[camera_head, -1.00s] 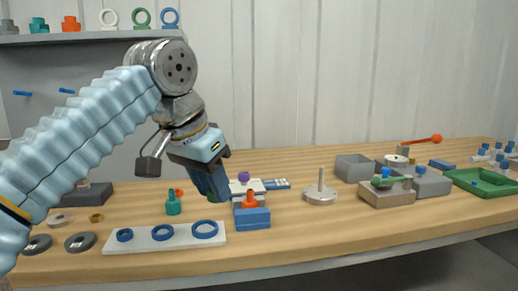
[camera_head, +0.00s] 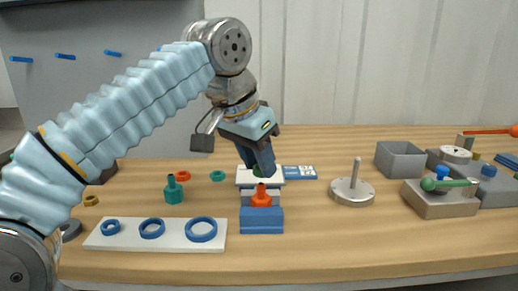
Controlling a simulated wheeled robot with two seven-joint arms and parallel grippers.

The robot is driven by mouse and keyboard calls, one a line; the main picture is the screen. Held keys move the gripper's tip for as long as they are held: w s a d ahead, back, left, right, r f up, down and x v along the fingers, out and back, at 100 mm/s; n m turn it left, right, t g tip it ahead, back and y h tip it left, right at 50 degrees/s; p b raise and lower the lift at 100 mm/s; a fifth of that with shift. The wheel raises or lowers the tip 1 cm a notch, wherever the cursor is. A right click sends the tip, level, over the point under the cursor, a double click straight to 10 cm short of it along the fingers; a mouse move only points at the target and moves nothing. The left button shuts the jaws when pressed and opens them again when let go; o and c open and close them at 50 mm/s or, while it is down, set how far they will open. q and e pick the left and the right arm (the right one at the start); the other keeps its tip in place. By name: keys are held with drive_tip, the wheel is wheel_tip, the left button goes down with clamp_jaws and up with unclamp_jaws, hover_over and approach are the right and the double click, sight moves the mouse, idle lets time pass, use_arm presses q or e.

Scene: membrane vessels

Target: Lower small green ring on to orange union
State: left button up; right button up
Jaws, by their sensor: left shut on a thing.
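My left gripper (camera_head: 259,169) points down and is shut on the small green ring (camera_head: 258,173), of which only a dark green sliver shows between the fingertips. The orange union (camera_head: 262,197) stands upright in a blue block (camera_head: 262,220) at the middle front of the table. In the head view the ring appears just above the top of the union, with a small gap; how they line up in depth I cannot tell. A white block (camera_head: 246,178) behind is partly hidden by the gripper. My right gripper is not in view.
A white plate (camera_head: 129,242) with blue rings lies at the front left. A teal union (camera_head: 173,192), an orange ring (camera_head: 182,176) and a teal ring (camera_head: 217,176) are left of the gripper. A round base with a post (camera_head: 353,193) and grey boxes (camera_head: 400,159) stand to the right.

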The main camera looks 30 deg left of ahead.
sight(259, 185)
use_arm(q)
drive_tip(key=shift+f, duration=0.45)
drive_tip(key=shift+f+b, duration=1.55)
drive_tip(key=shift+f, duration=0.45)
drive_tip(key=o, duration=1.1)
drive_tip(key=shift+c, duration=0.2)
drive_tip(key=p+v, duration=0.3)
drive_tip(key=v, duration=1.1)
